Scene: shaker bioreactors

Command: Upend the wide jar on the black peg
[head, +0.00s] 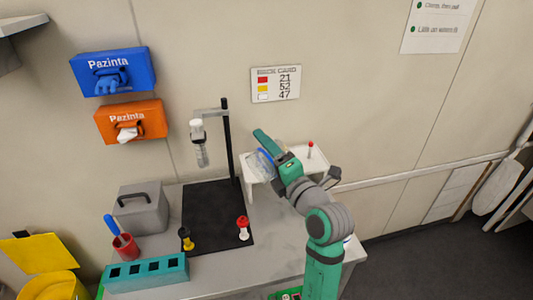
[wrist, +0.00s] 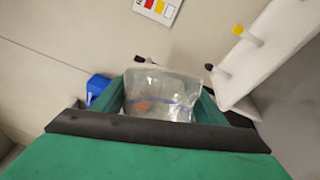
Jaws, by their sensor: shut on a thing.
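My gripper (head: 268,158) is shut on the wide jar (head: 260,166), a clear vessel with a blue band. In the wrist view the jar (wrist: 158,92) sits between the green fingers, tilted, with a faint orange patch visible through it. Which end is its mouth I cannot tell. The jar is in front of a white peg rack (head: 313,157), apparently held clear of it. In the wrist view the rack (wrist: 262,62) carries a peg with a dark tip (wrist: 210,67), likely the black peg, and a yellow-tipped peg (wrist: 239,31). My arm hides part of the rack in the head view.
A red-tipped peg (head: 310,149) stands on the rack. Left of it is a black stand (head: 228,150) holding a bottle (head: 199,148). A black mat (head: 212,210) bears a yellow-and-black piece (head: 186,239) and a red-and-white piece (head: 243,228). A teal block (head: 146,275) lies in front.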

